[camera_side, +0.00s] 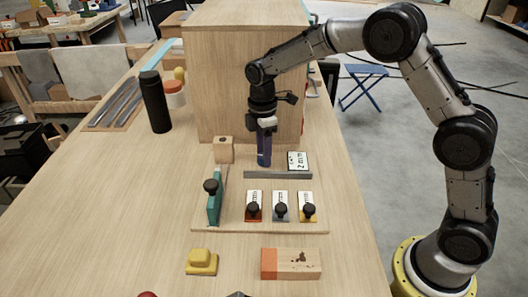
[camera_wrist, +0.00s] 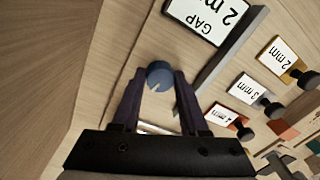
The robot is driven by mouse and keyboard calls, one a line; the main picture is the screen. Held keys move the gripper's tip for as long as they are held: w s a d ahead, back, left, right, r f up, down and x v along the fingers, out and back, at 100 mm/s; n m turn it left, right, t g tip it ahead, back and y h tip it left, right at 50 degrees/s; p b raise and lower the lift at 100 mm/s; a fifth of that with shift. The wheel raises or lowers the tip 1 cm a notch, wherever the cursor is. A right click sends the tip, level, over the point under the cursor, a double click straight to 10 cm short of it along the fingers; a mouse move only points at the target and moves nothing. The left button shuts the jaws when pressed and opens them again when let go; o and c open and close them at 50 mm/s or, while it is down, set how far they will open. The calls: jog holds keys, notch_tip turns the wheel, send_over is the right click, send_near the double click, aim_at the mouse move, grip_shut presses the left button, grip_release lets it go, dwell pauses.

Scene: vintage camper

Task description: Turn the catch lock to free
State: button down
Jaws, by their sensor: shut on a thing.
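My gripper (camera_side: 264,163) reaches down in front of the big wooden box (camera_side: 225,85). In the wrist view my gripper (camera_wrist: 160,78) has its dark fingers closed on a small round blue-grey knob (camera_wrist: 158,70), which sits between the fingertips. I take this knob to be the catch lock, but no label on it shows. The fingers hide it in the side view, and its turn position cannot be read.
A "GAP 2 mm" card (camera_wrist: 208,16) and a grey strip (camera_side: 278,175) lie close by. Several labelled gauges with black knobs (camera_side: 281,207) and a teal upright piece (camera_side: 214,205) stand on the board. A wooden cube (camera_side: 224,151) is to the left.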

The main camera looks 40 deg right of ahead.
aim_at(262, 154)
jog(key=shift+r+n, duration=0.1)
jog(key=shift+n, duration=0.8)
jog(key=shift+c, duration=2.2)
grip_release()
notch_tip(262, 154, up, 14)
jog(key=shift+w, duration=0.35)
